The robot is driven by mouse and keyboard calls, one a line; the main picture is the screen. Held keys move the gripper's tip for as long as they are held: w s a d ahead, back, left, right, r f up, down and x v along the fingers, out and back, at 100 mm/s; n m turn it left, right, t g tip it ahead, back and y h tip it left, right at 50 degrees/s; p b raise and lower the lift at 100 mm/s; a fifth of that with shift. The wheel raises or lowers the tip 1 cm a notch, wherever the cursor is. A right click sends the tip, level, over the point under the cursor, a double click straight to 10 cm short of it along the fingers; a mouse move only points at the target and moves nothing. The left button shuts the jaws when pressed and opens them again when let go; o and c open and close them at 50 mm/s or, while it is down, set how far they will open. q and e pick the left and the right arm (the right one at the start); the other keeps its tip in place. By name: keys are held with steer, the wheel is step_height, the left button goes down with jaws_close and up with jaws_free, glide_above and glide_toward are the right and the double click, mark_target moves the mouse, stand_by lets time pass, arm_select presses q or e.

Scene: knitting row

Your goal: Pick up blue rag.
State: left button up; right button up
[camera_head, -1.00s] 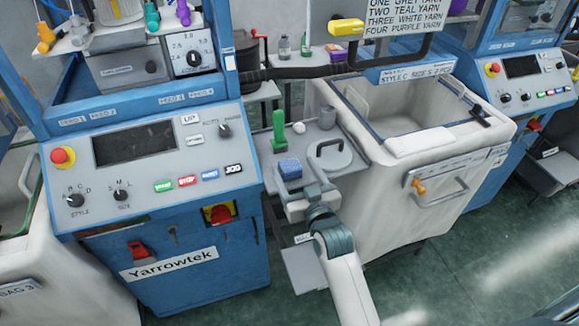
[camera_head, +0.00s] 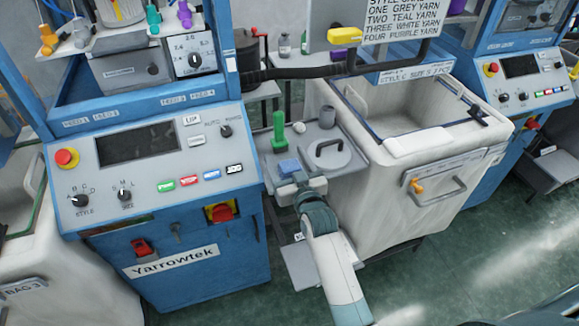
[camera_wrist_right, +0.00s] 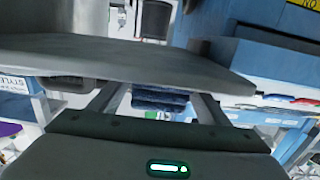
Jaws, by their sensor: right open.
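The blue rag (camera_head: 289,167) is a small folded cloth on the grey side shelf (camera_head: 268,160), in front of a green upright object. My right gripper (camera_head: 293,178) is at its near edge, and the wrist hides part of the rag in the head view. In the right wrist view the folded rag (camera_wrist_right: 160,99) shows between the two spread fingers, beyond the palm. The right gripper (camera_wrist_right: 157,100) is open. I cannot tell whether a finger touches the rag. My left gripper is not in view.
The blue machine panel (camera_head: 150,175) is left of the shelf; a white bin (camera_head: 400,195) is right.

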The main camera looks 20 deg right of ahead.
steer(key=shift+w, duration=0.25)
steer(key=shift+c, duration=0.6)
steer(key=c, duration=1)
